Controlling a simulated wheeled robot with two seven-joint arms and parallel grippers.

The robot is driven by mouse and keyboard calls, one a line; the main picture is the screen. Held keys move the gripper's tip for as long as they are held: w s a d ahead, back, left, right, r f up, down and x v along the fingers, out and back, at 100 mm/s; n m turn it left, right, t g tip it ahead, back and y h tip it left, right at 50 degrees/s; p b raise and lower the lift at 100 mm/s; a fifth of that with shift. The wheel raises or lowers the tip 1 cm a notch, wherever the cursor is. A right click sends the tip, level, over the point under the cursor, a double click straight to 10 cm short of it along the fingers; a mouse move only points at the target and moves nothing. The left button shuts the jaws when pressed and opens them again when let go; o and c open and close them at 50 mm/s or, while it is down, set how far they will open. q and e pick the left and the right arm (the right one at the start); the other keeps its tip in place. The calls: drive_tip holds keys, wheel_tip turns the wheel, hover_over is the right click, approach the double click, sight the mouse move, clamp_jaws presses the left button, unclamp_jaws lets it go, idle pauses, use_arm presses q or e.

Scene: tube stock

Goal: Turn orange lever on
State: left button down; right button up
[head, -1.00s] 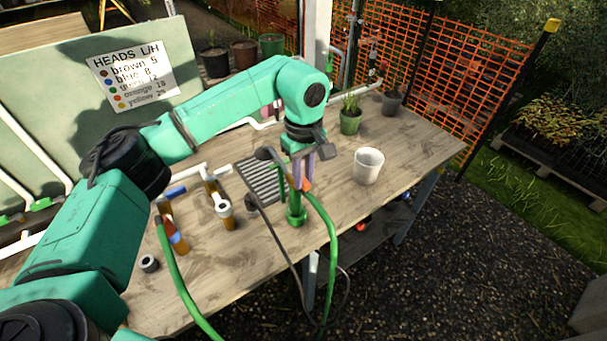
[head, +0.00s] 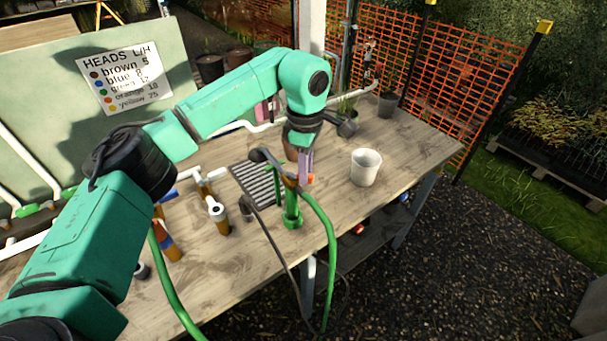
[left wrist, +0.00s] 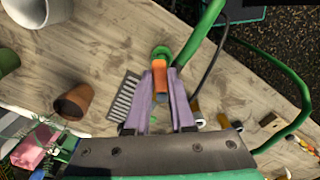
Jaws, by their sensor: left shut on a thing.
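The orange lever (head: 311,178) sits near the top of a green standpipe (head: 292,216) close to the front edge of the bench. My left gripper (head: 306,168) has purple fingers and reaches down onto the lever from above. In the left wrist view the fingers of my left gripper (left wrist: 162,98) stand on either side of the orange lever (left wrist: 158,76) and are shut on it. The green fitting (left wrist: 160,53) shows just beyond the lever. My wrist hides part of the standpipe's top. My right gripper is not in view.
A white cup (head: 365,167) stands right of the standpipe, and a dark slotted grate (head: 258,182) lies left of it. A green hose (head: 328,228) loops over the front edge. Upright pipe pieces (head: 218,214) stand further left. The bench's right end is mostly clear.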

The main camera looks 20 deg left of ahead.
use_arm(q)
drive_tip(key=w+n, duration=0.1)
drive_tip(key=n, duration=0.2)
drive_tip(key=w+a+n, duration=0.1)
drive_tip(key=n, duration=0.3)
drive_tip(key=w+n, duration=0.1)
drive_tip(key=n, duration=0.2)
drive_tip(key=shift+a+n, duration=0.15)
drive_tip(key=shift+n, duration=0.25)
idle(0.4)
drive_tip(key=c, duration=0.8)
unclamp_jaws()
drive_tip(key=shift+o, duration=0.2)
drive_tip(key=shift+r, duration=0.1)
